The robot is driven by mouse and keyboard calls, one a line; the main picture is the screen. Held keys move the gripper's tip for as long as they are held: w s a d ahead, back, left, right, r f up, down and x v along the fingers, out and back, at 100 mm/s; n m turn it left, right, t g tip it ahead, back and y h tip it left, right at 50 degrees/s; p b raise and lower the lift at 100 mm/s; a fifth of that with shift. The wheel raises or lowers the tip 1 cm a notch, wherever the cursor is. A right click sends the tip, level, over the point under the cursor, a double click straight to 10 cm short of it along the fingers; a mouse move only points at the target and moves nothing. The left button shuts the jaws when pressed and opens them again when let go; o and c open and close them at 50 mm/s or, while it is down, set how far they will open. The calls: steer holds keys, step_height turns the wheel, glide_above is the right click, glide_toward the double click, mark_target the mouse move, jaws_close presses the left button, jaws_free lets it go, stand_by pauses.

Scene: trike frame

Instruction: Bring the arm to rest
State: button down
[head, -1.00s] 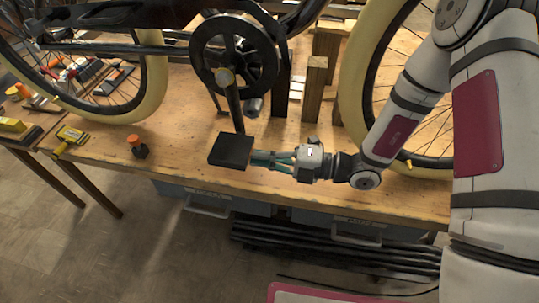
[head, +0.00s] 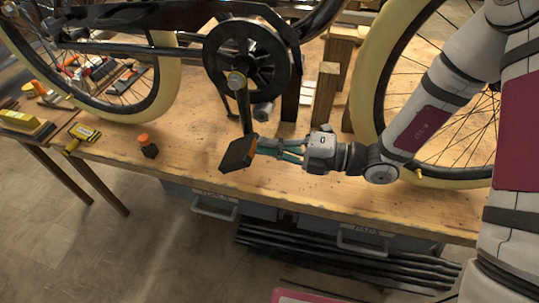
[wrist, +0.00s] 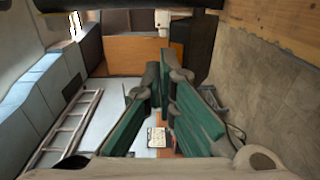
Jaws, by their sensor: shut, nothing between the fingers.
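My gripper (head: 262,147) is over the front edge of the workbench (head: 310,196), with its green fingers pointing left. The fingers are shut and hold nothing; they also show in the wrist view (wrist: 160,88). The dark pedal (head: 238,154) hangs at the lower end of the crank arm (head: 242,105), just left of the fingertips. The pedal is tilted, and an orange strip shows on its edge. I cannot tell whether the fingertips touch it.
The trike's chainring (head: 246,58) and a cream-tyred wheel (head: 362,95) stand close behind my arm. Wooden posts (head: 326,95) rise behind the gripper. An orange-capped black item (head: 148,147) and a yellow tool (head: 83,135) lie left on the bench.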

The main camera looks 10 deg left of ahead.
steer(key=shift+r, duration=2.05)
steer(key=s+d+r+n+g+h, duration=0.2)
steer(key=s+d+r+n+h, duration=0.3)
steer(key=n, duration=0.5)
steer(key=s+d+r+n+g+h, duration=0.2)
steer(key=s+d+n+h, duration=0.15)
steer(key=s+n, duration=0.6)
steer(key=s+d+r+n+t+h, duration=0.1)
steer(key=d+r+n+t+h, duration=0.1)
steer(key=d+n, duration=0.3)
steer(key=d+r+n+t+h, duration=0.2)
steer(key=d+n+t+h, duration=0.1)
steer(key=d+n, duration=0.3)
steer(key=s+d+r+n+t+h+p, duration=0.1)
steer(key=d+r+n+t+h, duration=0.1)
steer(key=d+n, duration=0.4)
steer(key=d+r+h, duration=0.1)
steer(key=d+h, duration=0.1)
steer(key=d, duration=0.1)
steer(key=shift+s+d+t, duration=0.2)
steer(key=shift+s+t, duration=0.1)
steer(key=shift+s, duration=0.05)
